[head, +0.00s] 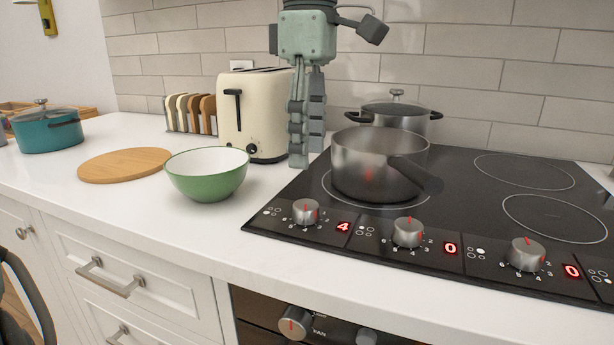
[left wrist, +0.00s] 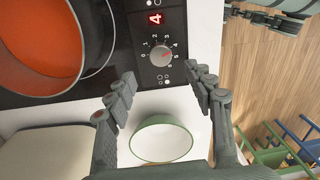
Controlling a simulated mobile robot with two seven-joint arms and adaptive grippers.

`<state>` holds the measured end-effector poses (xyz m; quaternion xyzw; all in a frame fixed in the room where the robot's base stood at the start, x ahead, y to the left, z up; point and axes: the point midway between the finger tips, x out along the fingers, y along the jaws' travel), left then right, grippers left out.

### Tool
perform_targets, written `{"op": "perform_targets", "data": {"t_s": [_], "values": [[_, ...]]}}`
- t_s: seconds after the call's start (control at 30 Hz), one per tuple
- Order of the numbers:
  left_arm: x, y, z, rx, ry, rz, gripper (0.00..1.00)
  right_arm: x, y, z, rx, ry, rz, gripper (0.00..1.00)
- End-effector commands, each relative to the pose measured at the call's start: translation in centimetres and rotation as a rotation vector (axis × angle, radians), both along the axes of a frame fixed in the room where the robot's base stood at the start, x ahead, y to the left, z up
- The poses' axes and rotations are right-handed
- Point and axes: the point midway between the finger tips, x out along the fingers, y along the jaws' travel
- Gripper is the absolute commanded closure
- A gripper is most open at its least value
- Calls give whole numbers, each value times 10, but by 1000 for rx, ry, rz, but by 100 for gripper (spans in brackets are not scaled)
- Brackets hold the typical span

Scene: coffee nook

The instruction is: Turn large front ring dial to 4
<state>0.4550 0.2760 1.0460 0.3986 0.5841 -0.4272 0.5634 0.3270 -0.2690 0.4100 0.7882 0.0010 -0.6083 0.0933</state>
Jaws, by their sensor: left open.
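The leftmost hob dial (head: 306,211) is a silver knob with a red mark, and the red display (head: 343,227) beside it reads 4. In the left wrist view the dial (left wrist: 162,55) and the display (left wrist: 155,18) show clearly. The front ring (head: 328,193) lies largely under a steel saucepan (head: 378,165). My left gripper (head: 298,163) hangs fingers-down beside the toaster. In the left wrist view its fingers (left wrist: 163,78) are spread apart and empty, with the dial in sight beyond them, apart from it. A grey-green part of my right gripper (left wrist: 245,14) seems to show there; its fingers are unclear.
The middle dial (head: 408,232) and right dial (head: 526,254) have displays reading 0. A lidded pot (head: 395,116) stands behind the saucepan. A cream toaster (head: 250,115), green bowl (head: 208,181) and round board (head: 123,165) stand left of the hob. The counter's front strip is clear.

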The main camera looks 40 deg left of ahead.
Motion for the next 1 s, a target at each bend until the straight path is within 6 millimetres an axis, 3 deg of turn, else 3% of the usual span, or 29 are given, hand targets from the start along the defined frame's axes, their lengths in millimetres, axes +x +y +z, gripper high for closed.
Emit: {"op": "perform_targets", "data": {"t_s": [0.1,0.3,1.0], "values": [[1,1,21,2,-2,1,46,0,0,0,1,0,0,60],[2,1,38,0,0,1,46,0,1,0,1,0,0,60],[1,1,40,0,1,0,46,1,1,1,3,-3,0,60]]}}
